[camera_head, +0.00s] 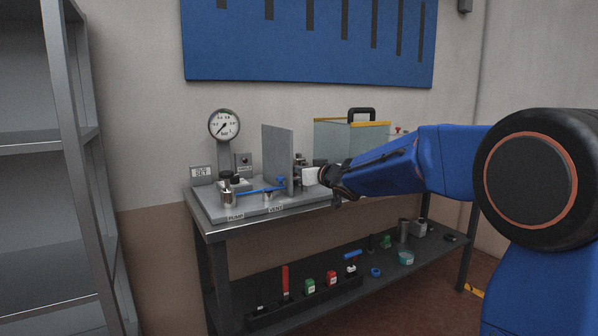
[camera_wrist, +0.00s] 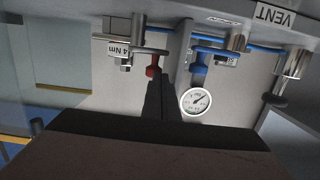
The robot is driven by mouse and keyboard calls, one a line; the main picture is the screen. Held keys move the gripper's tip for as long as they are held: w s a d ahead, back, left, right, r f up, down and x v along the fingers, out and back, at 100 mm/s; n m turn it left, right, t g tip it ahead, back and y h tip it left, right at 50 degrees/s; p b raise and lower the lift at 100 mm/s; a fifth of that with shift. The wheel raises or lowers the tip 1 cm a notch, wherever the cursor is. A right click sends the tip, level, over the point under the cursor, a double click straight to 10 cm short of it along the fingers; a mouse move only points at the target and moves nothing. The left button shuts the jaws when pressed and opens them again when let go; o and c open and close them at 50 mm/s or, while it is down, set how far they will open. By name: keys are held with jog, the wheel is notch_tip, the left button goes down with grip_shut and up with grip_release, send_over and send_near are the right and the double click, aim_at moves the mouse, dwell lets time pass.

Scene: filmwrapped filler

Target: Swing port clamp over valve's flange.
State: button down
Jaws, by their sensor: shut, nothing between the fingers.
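In the wrist view, a metal fitting with a red knob (camera_wrist: 152,71) and a "4 Nm" tag (camera_wrist: 125,50) sits beside a similar fitting with a blue knob (camera_wrist: 198,70). I cannot tell surely which part is the port clamp and which the valve's flange. My gripper's dark fingers (camera_wrist: 163,82) are shut and empty, their tips close beside the red knob; contact is unclear. In the head view, my gripper (camera_head: 318,178) is at the right of an upright grey plate (camera_head: 278,158), near dark fittings (camera_head: 299,166) that my arm partly hides.
A pressure gauge (camera_head: 224,125) and blue tubing (camera_head: 255,191) stand left of the plate on the bench. A clear, yellow-edged box (camera_head: 338,136) with a black handle stands behind my arm. The lower shelf (camera_head: 330,294) holds several small items. Open air lies in front of the bench.

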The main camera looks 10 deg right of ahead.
jog(key=v, duration=1.6)
jog(key=shift+s, duration=0.25)
jog(key=shift+d, duration=0.1)
